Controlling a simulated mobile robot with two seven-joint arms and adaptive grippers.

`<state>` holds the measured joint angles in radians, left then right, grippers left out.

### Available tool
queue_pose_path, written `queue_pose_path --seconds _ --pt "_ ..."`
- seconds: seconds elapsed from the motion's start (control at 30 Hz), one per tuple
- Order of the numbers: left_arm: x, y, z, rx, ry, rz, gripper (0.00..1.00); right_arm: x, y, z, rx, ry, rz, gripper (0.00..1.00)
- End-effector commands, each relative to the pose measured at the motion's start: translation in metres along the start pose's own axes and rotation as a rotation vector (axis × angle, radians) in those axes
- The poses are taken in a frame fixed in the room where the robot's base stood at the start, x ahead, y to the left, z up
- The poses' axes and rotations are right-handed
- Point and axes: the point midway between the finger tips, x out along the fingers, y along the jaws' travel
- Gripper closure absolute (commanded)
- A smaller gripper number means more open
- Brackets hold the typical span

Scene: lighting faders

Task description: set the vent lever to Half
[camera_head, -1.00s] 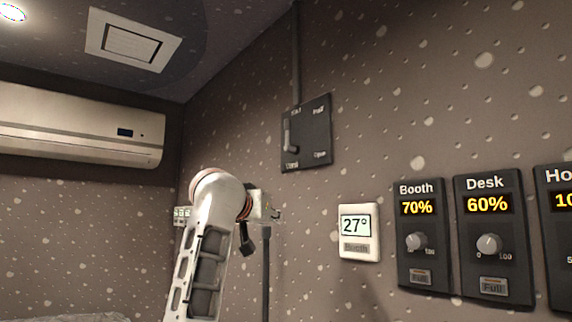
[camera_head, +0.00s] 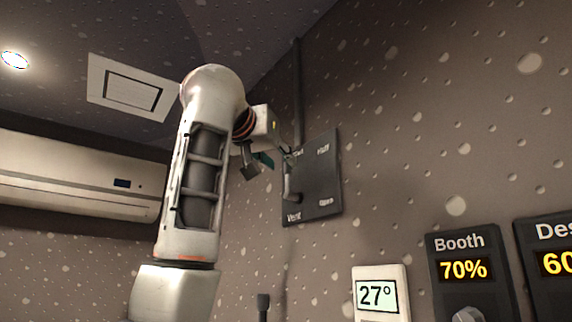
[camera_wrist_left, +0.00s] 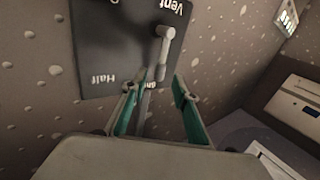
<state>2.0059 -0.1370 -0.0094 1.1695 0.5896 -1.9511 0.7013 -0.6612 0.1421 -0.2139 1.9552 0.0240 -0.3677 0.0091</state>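The vent plate (camera_head: 318,185) is a dark square panel on the wall with Shut, Half, Open and Vent marked at its corners. Its grey lever (camera_head: 288,184) stands along the left side, between the Shut and Vent labels. The plate (camera_wrist_left: 100,45) and lever (camera_wrist_left: 163,50) appear upside down in the left wrist view. My left gripper (camera_head: 279,160) is beside the plate's upper left, near the Shut label. My right gripper is not in view.
A thermostat (camera_head: 381,294) reading 27° and a Booth fader panel (camera_head: 469,275) are on the wall at lower right. A conduit (camera_head: 297,85) runs up from the plate. An air conditioner (camera_head: 80,185) hangs at left. The wall right of the plate is clear.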

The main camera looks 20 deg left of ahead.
Motion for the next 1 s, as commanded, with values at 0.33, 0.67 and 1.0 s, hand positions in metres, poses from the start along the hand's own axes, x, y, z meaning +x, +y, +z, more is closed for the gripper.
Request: queue_pose_path --seconds 0.33,0.67,1.0 --pt "0.04 -0.001 -0.002 0.001 0.0 -0.002 0.71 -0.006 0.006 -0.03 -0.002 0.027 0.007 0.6" --pt "0.044 0.0 0.0 0.001 0.001 -0.001 0.74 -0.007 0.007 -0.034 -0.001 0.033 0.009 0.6" --pt "0.043 0.0 0.0 0.003 0.002 -0.001 1.0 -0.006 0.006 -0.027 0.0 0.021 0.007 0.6"
